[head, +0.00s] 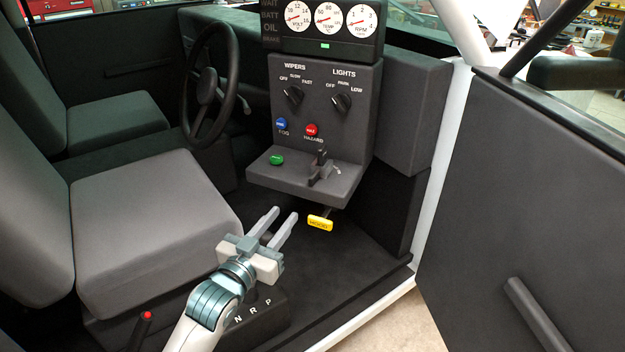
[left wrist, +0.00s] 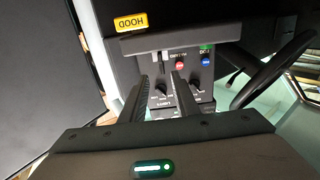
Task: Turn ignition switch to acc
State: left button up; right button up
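No part labelled as an ignition switch can be made out in either view. The grey dash panel (head: 330,115) carries a wipers knob (head: 293,95) and a lights knob (head: 341,102). Below them are a blue fog button (head: 281,124) and a red hazard button (head: 311,130). Its lower shelf holds a green button (head: 276,160) and a dark lever (head: 321,168). My left gripper (head: 279,216) is open and empty, below and in front of the shelf, touching nothing visible. In the left wrist view its fingers (left wrist: 160,77) stand apart, with the panel upside down beyond. My right gripper is not in view.
A yellow HOOD handle (head: 320,223) hangs under the shelf, right of my left gripper. Seats (head: 145,215) and a steering wheel (head: 210,85) stand to the left. The open door (head: 530,200) is at right. A red-topped lever (head: 145,318) rises at lower left.

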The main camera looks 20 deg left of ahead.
aim_at(310, 182)
pick_arm(q)
jog(key=shift+w, duration=0.15)
jog(key=w+p, duration=0.1)
jog(key=w, duration=0.4)
jog(key=w+d+p, duration=0.1)
jog(key=w, duration=0.5)
jog(key=w+d+p, duration=0.1)
jog(key=w+p, duration=0.1)
jog(key=w, duration=0.4)
jog(key=shift+d, duration=0.2)
jog(key=shift+c, duration=0.3)
grip_shut()
